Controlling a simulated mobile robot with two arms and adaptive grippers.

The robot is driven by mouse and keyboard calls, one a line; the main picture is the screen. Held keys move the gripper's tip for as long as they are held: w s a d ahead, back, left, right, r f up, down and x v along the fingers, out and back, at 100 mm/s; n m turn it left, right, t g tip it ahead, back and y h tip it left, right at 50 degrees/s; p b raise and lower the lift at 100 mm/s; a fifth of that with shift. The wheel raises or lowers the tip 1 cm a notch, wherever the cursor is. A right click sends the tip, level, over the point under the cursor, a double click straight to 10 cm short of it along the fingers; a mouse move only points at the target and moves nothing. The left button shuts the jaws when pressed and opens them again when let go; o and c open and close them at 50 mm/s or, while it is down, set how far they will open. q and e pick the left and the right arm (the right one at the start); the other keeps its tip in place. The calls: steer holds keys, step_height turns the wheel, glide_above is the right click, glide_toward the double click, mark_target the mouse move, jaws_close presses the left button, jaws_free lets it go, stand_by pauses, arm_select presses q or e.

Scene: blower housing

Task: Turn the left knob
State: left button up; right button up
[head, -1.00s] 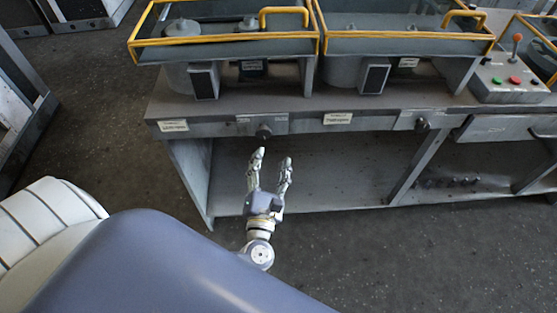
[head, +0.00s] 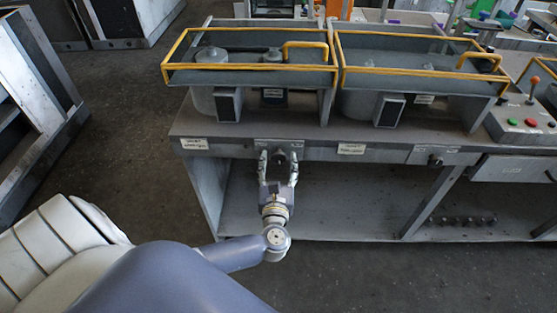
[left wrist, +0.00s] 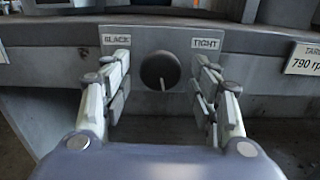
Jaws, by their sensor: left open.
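The left knob (head: 280,158) is a dark round knob on a light plate on the bench's front edge. In the left wrist view the knob (left wrist: 161,71) shows a pale pointer line aimed down and slightly right, between the labels "BLACK" (left wrist: 116,40) and "TIGHT" (left wrist: 207,44). My left gripper (head: 278,157) is open, with one finger on each side of the knob. In the left wrist view, gaps show between the knob and both fingers of the gripper (left wrist: 162,82). My right gripper is not in view.
A second knob (head: 435,160) sits farther right on the same front edge. Yellow-railed housings (head: 250,75) stand on the bench top (head: 310,133). A control box (head: 522,122) with a lever and buttons is at right. The open lower shelf (head: 330,215) is below.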

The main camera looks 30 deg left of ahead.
arm_select(q)
steer(key=shift+w+a, duration=0.15)
steer(key=shift+w, duration=0.15)
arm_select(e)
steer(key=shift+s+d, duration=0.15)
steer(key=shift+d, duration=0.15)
arm_select(q)
steer(key=c, duration=1.1)
steer(key=shift+o, duration=0.2)
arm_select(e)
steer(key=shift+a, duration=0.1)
